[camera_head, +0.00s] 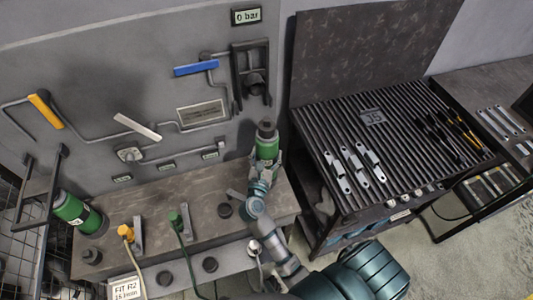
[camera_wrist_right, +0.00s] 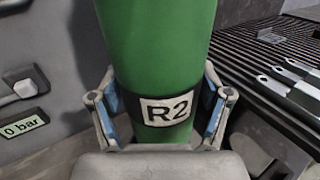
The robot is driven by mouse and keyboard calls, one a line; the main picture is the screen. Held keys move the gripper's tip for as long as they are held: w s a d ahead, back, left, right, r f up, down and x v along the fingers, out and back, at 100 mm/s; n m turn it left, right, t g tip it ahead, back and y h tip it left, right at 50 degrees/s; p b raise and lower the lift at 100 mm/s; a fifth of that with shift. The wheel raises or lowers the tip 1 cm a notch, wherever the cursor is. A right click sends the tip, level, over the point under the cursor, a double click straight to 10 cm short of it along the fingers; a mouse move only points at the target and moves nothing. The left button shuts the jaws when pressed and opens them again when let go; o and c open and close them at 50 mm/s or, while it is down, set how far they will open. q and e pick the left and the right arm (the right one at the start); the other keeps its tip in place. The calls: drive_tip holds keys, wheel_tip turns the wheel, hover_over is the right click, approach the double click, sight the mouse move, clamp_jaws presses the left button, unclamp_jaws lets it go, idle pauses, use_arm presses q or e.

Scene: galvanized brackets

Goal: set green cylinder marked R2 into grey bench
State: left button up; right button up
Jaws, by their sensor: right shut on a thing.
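The green cylinder marked R2 (camera_head: 267,138) is upright at the back right end of the grey bench (camera_head: 190,194). My right gripper (camera_head: 264,168) is shut on it low on its body. In the right wrist view the cylinder (camera_wrist_right: 158,40) stands between both fingers, with the R2 label facing the camera. I cannot tell whether its base touches the bench, as my gripper hides it. A second green cylinder (camera_head: 72,210) leans at the bench's left end; its label is too small to read. My left gripper is not in view.
A black bracket (camera_head: 238,80) is on the wall above the held cylinder, near a blue-handled valve (camera_head: 195,69). Yellow (camera_head: 127,233) and green (camera_head: 175,220) hose fittings stand on the bench. A card (camera_head: 128,289) reads FIT R2. A slatted table (camera_head: 400,170) with metal brackets is right.

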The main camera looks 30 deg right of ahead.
drive_tip(key=shift+a+f+b, duration=0.3)
drive_tip(key=shift+a+b, duration=0.05)
drive_tip(key=shift+b, duration=0.05)
drive_tip(key=shift+d+f+b, duration=0.15)
drive_tip(key=shift+f+b, duration=0.25)
drive_tip(key=shift+f, duration=0.05)
drive_tip(key=shift+f+b, duration=0.55)
drive_tip(key=shift+f, duration=0.2)
drive_tip(key=o, duration=1.8)
drive_tip(key=shift+s, duration=0.1)
drive_tip(key=shift+f, duration=0.1)
